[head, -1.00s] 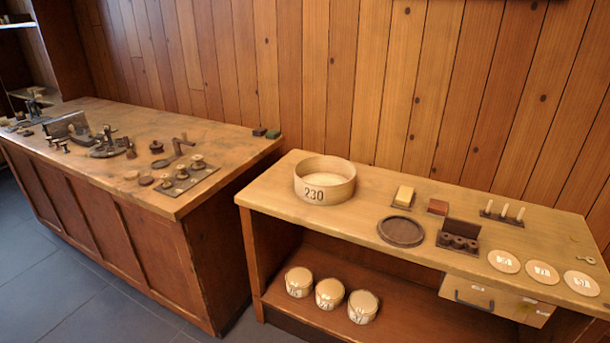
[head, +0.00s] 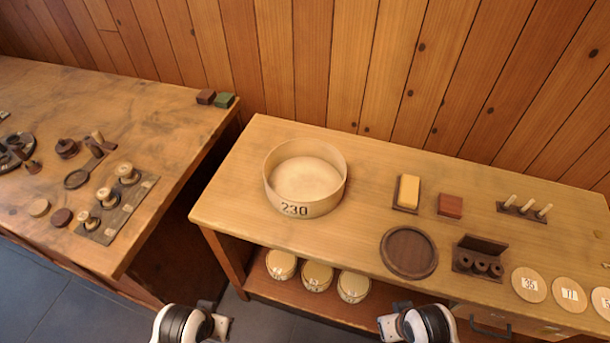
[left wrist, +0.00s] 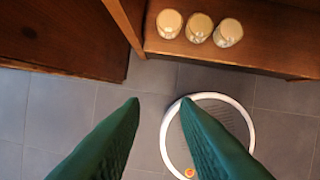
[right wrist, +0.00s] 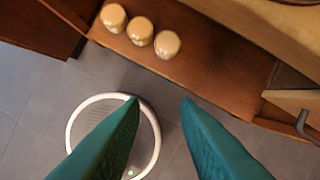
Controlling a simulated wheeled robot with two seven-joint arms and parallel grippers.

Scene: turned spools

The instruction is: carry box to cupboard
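A round, open wooden box (head: 306,178) marked 230 stands on the left part of the light wooden table (head: 365,160). It looks empty. My left gripper (left wrist: 160,105) and my right gripper (right wrist: 160,102) are both open, with nothing between their green fingers. Both point down over the floor in front of the table. In the head view my two wrists show at the bottom edge, apart from the box; the fingertips are not seen there. I cannot make out a cupboard in the current head view.
Several small round boxes stand on the lower shelf (head: 262,280). A dark round tray (head: 408,252), a yellow block (head: 408,191), a spool holder (head: 480,256) and numbered discs (head: 528,285) lie right of the box. A workbench (head: 120,110) with spools stands left, across a gap.

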